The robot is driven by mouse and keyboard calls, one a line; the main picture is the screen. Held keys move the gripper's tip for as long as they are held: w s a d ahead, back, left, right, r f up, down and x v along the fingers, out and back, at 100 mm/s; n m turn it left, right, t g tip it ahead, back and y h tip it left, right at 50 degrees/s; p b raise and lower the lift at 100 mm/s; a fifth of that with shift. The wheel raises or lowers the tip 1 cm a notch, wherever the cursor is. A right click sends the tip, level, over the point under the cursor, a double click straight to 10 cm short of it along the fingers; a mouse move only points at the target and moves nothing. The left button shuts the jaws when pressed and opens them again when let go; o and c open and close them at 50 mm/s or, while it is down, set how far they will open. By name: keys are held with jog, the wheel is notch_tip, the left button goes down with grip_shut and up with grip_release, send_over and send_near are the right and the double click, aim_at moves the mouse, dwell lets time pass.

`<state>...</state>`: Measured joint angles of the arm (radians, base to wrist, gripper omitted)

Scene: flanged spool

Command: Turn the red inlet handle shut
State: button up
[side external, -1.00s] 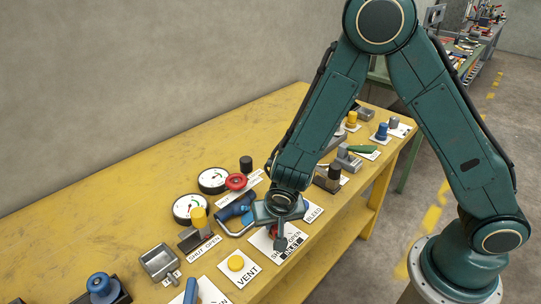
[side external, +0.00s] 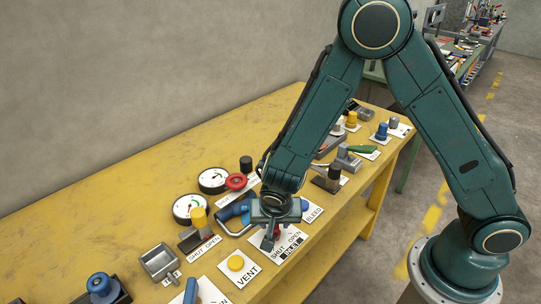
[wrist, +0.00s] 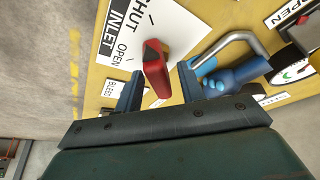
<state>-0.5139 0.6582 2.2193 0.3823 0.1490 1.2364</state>
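The red inlet handle (wrist: 156,68) stands on a white plate (wrist: 165,25) marked SHUT, OPEN and INLET. In the wrist view it lies between the two fingers of my gripper (wrist: 160,85), with a gap visible on each side. The gripper is open around the handle's near end. In the side view my gripper (side external: 270,238) is low over the inlet plate (side external: 290,240), and only a small bit of red shows beside its fingers. The rest of the handle is hidden there.
A blue-handled valve with a bent metal bar (side external: 233,210) stands close to the left of my gripper. The vent plate with a yellow button (side external: 236,263) is at the front left. The bleed plate (side external: 313,212) lies just right. Two gauges (side external: 188,209) stand behind.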

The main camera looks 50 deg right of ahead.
jog(key=shift+r, duration=0.1)
dwell(0.3)
jog(key=v, duration=1.3)
jog(key=shift+s+r, duration=0.2)
jog(key=shift+r, duration=0.05)
jog(key=shift+a, duration=0.1)
jog(key=s+d+r+n+y, duration=0.2)
jog(key=s+d+r+n, duration=0.25)
jog(key=d+r, duration=0.55)
jog(key=s+d+r+n+t, duration=0.1)
jog(key=s+d+r+n, duration=0.1)
jog(key=s, duration=0.3)
jog(key=s+d+r+n+t+y, duration=0.1)
jog(key=s+r+n, duration=0.1)
jog(key=s+r, duration=0.2)
jog(key=shift+s+d+n+t, duration=0.3)
jog(key=shift+s+d+n, duration=0.05)
jog(key=shift+s, duration=0.9)
